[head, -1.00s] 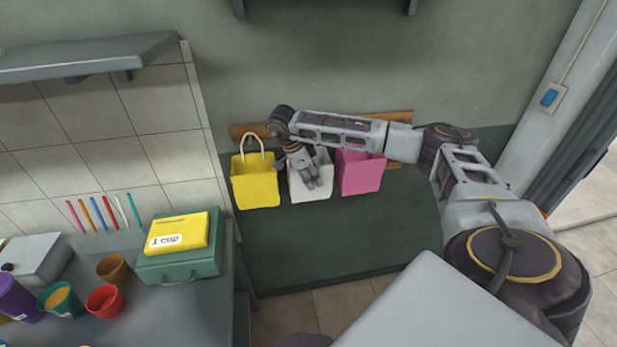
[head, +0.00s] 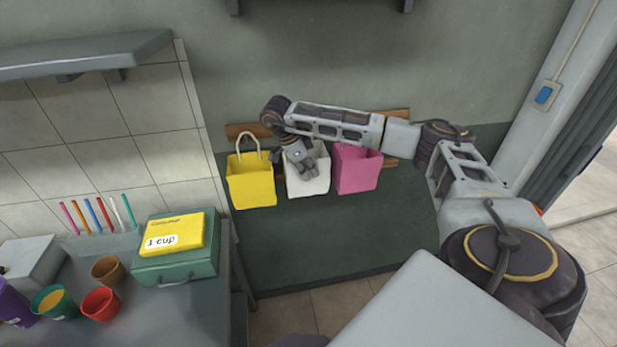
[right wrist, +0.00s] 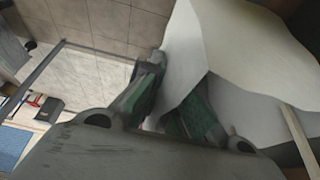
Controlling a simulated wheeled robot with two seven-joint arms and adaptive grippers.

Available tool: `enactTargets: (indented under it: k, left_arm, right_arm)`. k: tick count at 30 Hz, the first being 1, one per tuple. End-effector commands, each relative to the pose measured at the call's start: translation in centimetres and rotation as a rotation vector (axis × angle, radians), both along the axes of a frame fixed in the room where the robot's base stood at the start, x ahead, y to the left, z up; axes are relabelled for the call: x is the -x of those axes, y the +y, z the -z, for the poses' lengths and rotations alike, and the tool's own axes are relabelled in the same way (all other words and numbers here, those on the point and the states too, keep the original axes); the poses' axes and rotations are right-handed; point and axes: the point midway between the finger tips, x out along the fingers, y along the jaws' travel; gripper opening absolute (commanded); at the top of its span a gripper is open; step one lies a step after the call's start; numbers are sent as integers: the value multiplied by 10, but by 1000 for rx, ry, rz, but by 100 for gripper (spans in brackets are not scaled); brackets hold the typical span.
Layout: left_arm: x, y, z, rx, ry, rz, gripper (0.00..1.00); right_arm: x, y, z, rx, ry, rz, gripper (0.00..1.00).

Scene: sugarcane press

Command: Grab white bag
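The white bag (head: 315,182) hangs between a yellow bag (head: 252,186) and a pink bag (head: 356,172) on the wall. My right gripper (head: 309,172) is over its opening and points down, hiding part of its upper front and its handle. In the right wrist view, the white bag (right wrist: 235,40) fills the upper right, and part of it passes between the fingers of my right gripper (right wrist: 170,105). The fingers are drawn partly together; whether they grip the bag is unclear. My left gripper is not in view.
A wooden rail (head: 240,131) runs behind the bags. A counter at left holds a green box (head: 178,265) with a yellow "1 cup" block (head: 174,235), and several cups. A grey shelf (head: 85,58) juts out above. Floor below the bags is clear.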

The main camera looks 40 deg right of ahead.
Motion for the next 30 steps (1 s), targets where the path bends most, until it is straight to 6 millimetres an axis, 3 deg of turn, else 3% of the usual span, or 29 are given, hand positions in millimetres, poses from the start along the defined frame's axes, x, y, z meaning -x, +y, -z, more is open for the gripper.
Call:
enactTargets:
  k: [3, 30]
  left_arm:
    - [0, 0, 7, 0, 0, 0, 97]
    - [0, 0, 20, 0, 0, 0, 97]
  right_arm:
    - [-1, 0, -15, -1, -4, 0, 0]
    - [105, 58, -14, 0, -1, -3, 0]
